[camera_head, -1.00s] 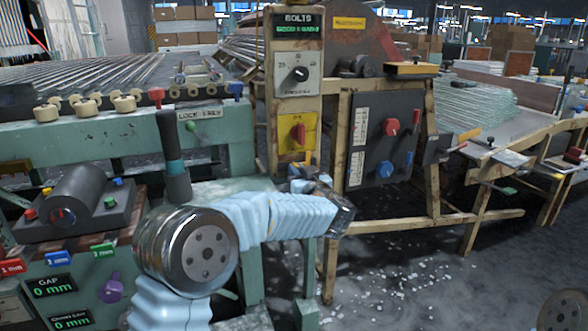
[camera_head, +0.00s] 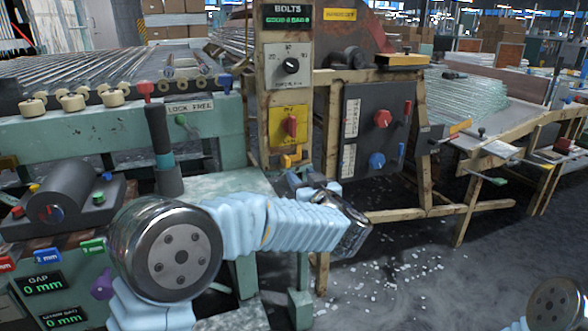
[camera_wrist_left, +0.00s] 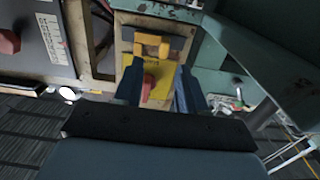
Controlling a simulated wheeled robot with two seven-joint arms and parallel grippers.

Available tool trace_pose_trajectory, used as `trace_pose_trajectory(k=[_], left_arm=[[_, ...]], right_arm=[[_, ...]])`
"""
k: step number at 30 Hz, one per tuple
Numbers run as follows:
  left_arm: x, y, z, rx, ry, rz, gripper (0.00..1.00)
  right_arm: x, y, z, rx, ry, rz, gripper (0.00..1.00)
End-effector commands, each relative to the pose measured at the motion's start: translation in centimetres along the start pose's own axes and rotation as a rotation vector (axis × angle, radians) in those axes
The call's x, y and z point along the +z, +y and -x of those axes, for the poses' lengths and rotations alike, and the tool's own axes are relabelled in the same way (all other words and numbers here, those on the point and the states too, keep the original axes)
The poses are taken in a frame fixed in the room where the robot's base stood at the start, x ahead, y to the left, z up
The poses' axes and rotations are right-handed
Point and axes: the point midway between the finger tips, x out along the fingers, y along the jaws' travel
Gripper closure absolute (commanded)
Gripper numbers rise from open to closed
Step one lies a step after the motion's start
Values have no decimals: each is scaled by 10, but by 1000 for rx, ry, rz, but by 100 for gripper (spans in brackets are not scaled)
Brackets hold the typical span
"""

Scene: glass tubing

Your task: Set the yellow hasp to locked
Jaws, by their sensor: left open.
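The yellow hasp (camera_head: 291,157) is a small fitting low on the wooden post, just under a yellow plate (camera_head: 279,113) with a red knob (camera_head: 290,127). My left gripper (camera_head: 300,182) is just below and in front of the hasp in the head view, partly hidden by its own wrist. In the left wrist view, which looks upside down, the open blue fingers (camera_wrist_left: 160,72) frame the yellow plate and red knob. The hasp (camera_wrist_left: 152,46) shows beyond the fingertips, with nothing held. I cannot tell whether a finger touches it. My right gripper is out of view.
A dial box (camera_head: 290,66) and a BOLTS display (camera_head: 287,17) sit above on the same post. A dark panel (camera_head: 374,130) with red and blue knobs stands to the right. The green machine (camera_head: 210,125) with rollers is at left. Glass bits lie on the floor.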

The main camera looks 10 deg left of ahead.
Motion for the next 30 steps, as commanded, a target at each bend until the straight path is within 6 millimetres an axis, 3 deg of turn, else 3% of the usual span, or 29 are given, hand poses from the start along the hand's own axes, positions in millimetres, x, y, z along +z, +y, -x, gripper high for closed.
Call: trace_pose_trajectory(k=[3,9,23,26,29,30], left_arm=[[0,1,28,3,1,-1,60],[0,0,54,1,1,0,60],[8,2,55,16,-4,-6,60],[42,8,42,92,-34,-30,60],[109,13,29,230,-130,-63,60],[143,12,27,292,-192,-75,60]], right_arm=[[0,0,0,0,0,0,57],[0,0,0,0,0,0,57],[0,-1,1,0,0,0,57],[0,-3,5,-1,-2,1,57],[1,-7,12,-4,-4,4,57],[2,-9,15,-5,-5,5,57]])
